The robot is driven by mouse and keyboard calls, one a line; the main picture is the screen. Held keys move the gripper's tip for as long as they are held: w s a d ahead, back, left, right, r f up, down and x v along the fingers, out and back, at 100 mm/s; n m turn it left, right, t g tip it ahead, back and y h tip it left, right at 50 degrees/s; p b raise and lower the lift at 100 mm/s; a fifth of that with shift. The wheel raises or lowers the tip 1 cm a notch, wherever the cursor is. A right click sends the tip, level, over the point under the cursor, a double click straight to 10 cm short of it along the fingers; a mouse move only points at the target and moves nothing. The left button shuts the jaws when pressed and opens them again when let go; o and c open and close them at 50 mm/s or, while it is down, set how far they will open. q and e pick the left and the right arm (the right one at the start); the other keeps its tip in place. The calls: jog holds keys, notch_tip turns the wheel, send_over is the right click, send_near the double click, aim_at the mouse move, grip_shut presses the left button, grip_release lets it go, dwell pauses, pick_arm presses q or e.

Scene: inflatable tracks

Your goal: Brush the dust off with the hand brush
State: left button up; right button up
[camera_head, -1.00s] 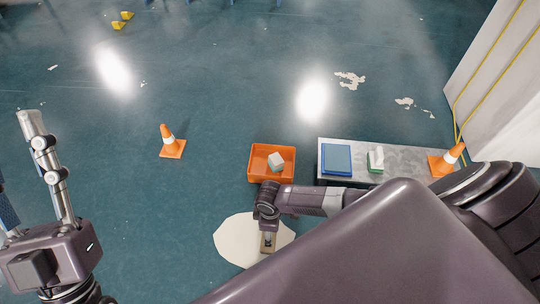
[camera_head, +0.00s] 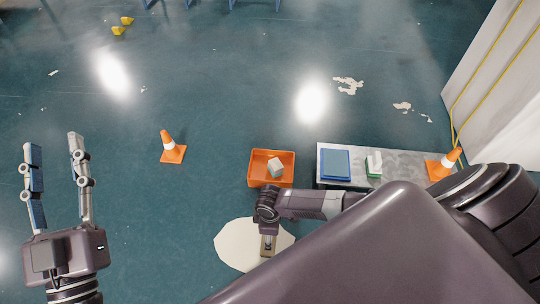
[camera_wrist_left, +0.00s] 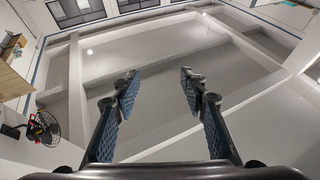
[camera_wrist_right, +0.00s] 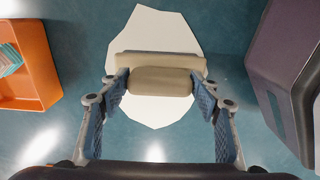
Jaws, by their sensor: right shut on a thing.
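The beige hand brush (camera_wrist_right: 160,80) is held by my right gripper (camera_wrist_right: 160,83), whose two fingers are shut on its sides. The patch also shows under the brush in the right wrist view (camera_wrist_right: 157,24). I cannot tell whether the brush touches it, and I make out no separate dust on it. My left gripper (camera_head: 53,142) is open and empty at the left, its fingers apart, also in the left wrist view (camera_wrist_left: 155,78).
An orange crate (camera_head: 252,181) with a pale block (camera_head: 276,167) stands just beyond the patch. A low grey table (camera_head: 405,163) holds a blue flat item (camera_head: 335,163) and a green-and-white item (camera_head: 374,165). Floor between is clear.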

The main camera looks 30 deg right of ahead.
pick_arm(q)
jog(key=shift+w+a+f+g+y+p, duration=0.15)
jog(key=shift+w+f+g+y, duration=0.2)
jog(key=shift+f, duration=0.45)
jog(key=shift+w+f+g+y+p, duration=0.15)
jog(key=shift+f+g, duration=0.3)
jog(key=shift+f, duration=0.35)
jog(key=shift+w+a+f+g+y+p, duration=0.15)
jog(key=shift+f+g, duration=0.25)
jog(key=shift+f, duration=0.4)
jog(key=shift+d, duration=0.1)
